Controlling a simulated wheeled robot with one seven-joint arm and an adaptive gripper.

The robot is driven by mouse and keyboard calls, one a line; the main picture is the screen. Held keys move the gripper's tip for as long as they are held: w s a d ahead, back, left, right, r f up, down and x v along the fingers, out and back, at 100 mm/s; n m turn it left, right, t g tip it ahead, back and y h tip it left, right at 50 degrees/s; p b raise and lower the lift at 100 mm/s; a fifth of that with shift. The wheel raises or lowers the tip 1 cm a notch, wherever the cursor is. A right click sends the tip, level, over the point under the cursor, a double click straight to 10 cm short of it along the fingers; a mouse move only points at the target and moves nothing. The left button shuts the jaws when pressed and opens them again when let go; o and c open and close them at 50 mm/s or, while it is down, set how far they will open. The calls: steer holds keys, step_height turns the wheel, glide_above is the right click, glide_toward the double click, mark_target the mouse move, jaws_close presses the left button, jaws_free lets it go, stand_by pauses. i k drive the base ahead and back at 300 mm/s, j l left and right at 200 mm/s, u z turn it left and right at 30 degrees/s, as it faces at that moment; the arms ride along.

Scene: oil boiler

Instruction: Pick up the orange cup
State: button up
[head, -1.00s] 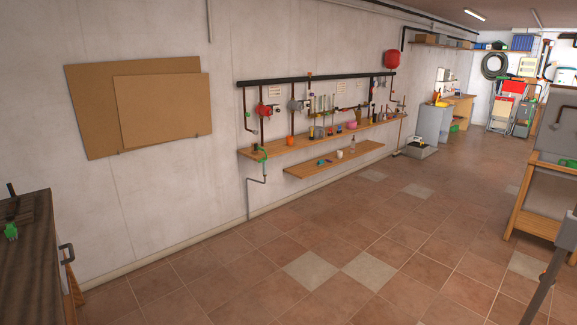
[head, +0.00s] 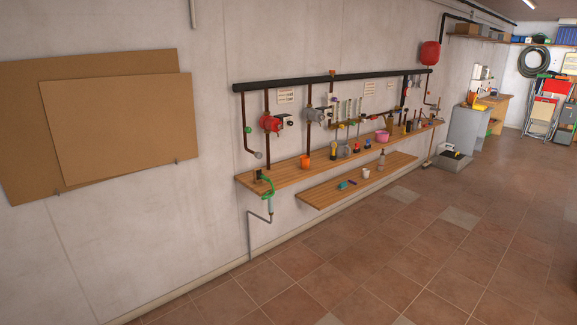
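The orange cup (head: 306,162) stands on the upper wooden shelf (head: 262,183) on the left wall, toward the shelf's near left end. It is small in the head view and looks upright. My gripper is not in the head view, so its state and its place relative to the cup do not show.
A lower shelf (head: 318,198) holds a white cup (head: 366,173), a bottle (head: 381,160) and a teal item (head: 343,185). A pink pot (head: 382,136) stands farther along the upper shelf. Pipes run above. Tiled floor (head: 420,262) before the shelves is clear.

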mark_target(305, 160)
steer(key=i, duration=2.7)
steer(key=i+l+u, duration=0.1)
steer(key=i, duration=1.25)
